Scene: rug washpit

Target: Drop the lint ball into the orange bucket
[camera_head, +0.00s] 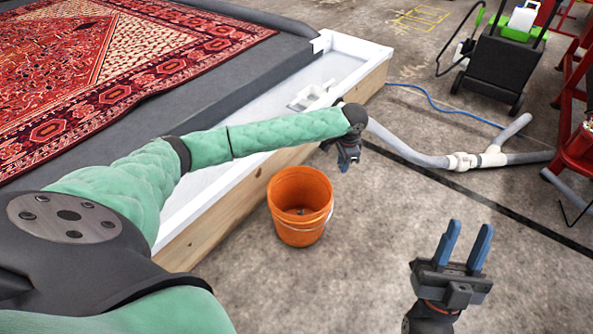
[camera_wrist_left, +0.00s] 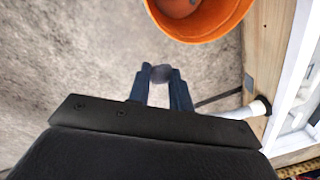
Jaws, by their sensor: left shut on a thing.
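The orange bucket (camera_head: 300,206) stands on the concrete floor beside the wooden side of the trough. In the left wrist view the bucket (camera_wrist_left: 205,30) shows at the top, ahead of the fingers. My left gripper (camera_head: 344,167) hangs to the right of the bucket and a little beyond it, apart from it. In the left wrist view my left gripper (camera_wrist_left: 161,82) is shut on the lint ball (camera_wrist_left: 161,73), a small grey ball between its blue fingertips. The ball is too small to make out in the head view. My right gripper (camera_head: 464,243) is open and empty at the lower right, fingers pointing up.
A white-lined trough with a wooden side (camera_head: 225,218) runs along the left of the bucket. A patterned red rug (camera_head: 120,60) lies beyond it. A grey pipe (camera_head: 425,158) crosses the floor at the right. Floor right of the bucket is clear.

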